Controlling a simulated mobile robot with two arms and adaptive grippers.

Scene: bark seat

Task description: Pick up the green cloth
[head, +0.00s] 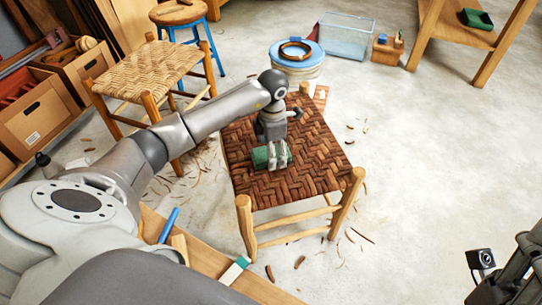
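A small folded green cloth (260,158) lies on the brown woven bark seat (315,165) of a wooden stool, left of the seat's middle. My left gripper (278,157) comes down from above, with its fingers at the cloth. They hide the cloth's middle, and green shows on both sides of them. I cannot tell whether the fingers are closed on it. The cloth appears to rest on the seat. Part of my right gripper (515,275) shows at the lower right edge, far from the stool; its fingertips are not clear.
A bucket (299,72) with a ring on its lid stands behind the stool. A pale woven stool (150,72) and a blue-legged stool (178,14) are at left. Right floor is clear.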

